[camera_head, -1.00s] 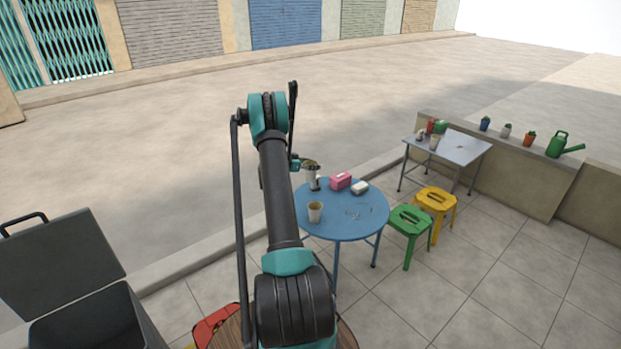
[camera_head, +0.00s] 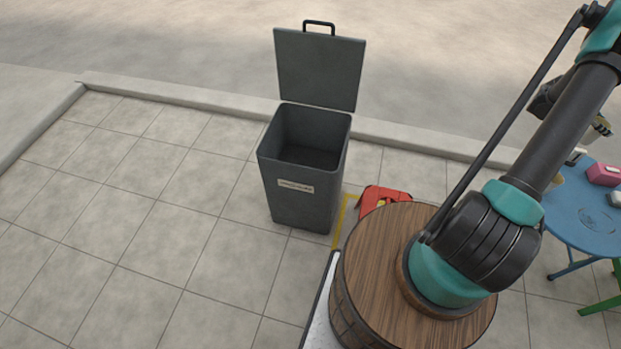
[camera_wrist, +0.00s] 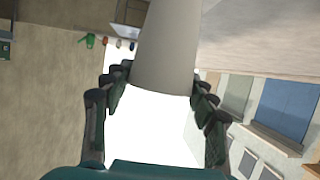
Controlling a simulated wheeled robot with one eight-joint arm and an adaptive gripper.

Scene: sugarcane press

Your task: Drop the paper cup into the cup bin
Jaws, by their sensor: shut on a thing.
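The paper cup (camera_wrist: 166,50) is a pale, tapered cylinder in the wrist view, running up past the top edge of the frame. My gripper (camera_wrist: 160,88) is shut on it, with dark jointed fingers on both sides of its lower end. In the head view the gripper is mostly hidden behind my arm at the right. The cup bin (camera_head: 272,195) is a tall dark grey bin in the middle of the head view, its lid (camera_head: 320,68) standing open at the back. It has a small pale label. The cup is well to the right of the bin.
A blue round table (camera_head: 575,215) with a pink box (camera_head: 603,173) stands at the right, partly cut off. A red and yellow object (camera_head: 383,198) lies on the floor beside the bin. The tiled floor left of the bin is clear.

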